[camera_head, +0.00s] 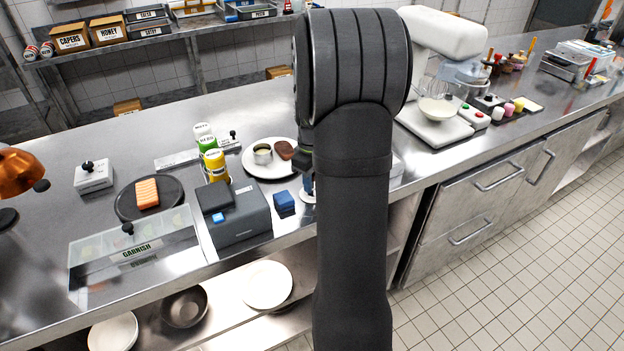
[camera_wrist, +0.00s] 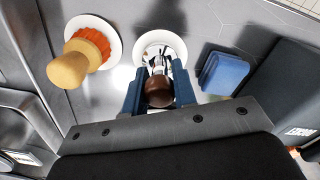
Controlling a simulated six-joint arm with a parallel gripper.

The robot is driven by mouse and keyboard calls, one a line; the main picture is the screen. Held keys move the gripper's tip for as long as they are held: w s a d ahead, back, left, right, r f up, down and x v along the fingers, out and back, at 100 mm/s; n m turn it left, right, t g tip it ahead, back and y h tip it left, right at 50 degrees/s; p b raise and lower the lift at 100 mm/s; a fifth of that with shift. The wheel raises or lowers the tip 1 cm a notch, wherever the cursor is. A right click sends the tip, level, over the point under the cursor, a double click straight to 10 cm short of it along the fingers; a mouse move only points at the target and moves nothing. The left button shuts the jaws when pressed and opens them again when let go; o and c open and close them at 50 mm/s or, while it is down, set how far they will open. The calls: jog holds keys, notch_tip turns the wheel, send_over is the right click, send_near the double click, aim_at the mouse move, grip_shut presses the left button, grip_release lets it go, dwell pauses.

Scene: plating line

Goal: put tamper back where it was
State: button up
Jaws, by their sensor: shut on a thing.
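My gripper (camera_wrist: 158,98) has its two blue fingers shut on the tamper (camera_wrist: 160,90), which shows a round dark brown knob with shiny metal beyond it. A round white disc (camera_wrist: 160,38) lies beyond the tamper in the wrist view, and I cannot tell whether the tamper touches it. In the head view my arm hides most of the gripper and the tamper; only a little blue of a finger (camera_head: 308,184) shows, above the edge of the white disc (camera_head: 307,197).
Beside the gripper, an orange fluted piece with a wooden handle (camera_wrist: 72,68) stands on another white disc (camera_wrist: 117,47). A folded blue cloth (camera_wrist: 224,73) lies right, then a dark grey machine (camera_head: 238,224). A plate (camera_head: 257,170) with food is behind. The counter's front edge is close.

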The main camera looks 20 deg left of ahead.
jog(key=shift+f, duration=0.15)
jog(key=o, duration=0.9)
notch_tip(320, 180, up, 12)
jog(key=shift+r, duration=0.2)
